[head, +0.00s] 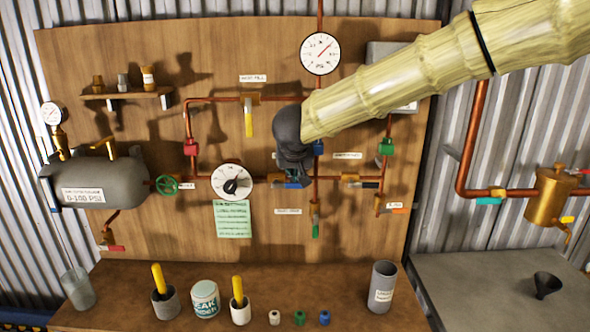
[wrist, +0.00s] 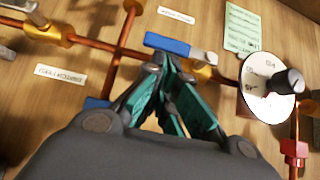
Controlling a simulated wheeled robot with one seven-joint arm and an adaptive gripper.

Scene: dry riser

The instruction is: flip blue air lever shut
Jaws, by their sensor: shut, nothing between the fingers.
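The blue air lever is a flat blue handle (wrist: 167,44) on a grey metal stem, on a brass valve (wrist: 198,72) in the horizontal copper pipe. It lies roughly along that pipe. In the head view, part of the blue handle (head: 292,185) shows just below my gripper (head: 293,178), which hides most of the valve. In the wrist view my gripper (wrist: 165,60) is shut and empty, with its teal-padded fingertips at the blue handle's edge. I cannot tell whether they touch it.
A white dial with a black knob (head: 232,183) is close left of the valve. A vertical copper pipe (wrist: 125,40) with a blue fitting (wrist: 97,103) runs close by. A dark-handled lever (head: 365,184) sits farther right. Cups and small fittings stand on the bench (head: 130,290) below.

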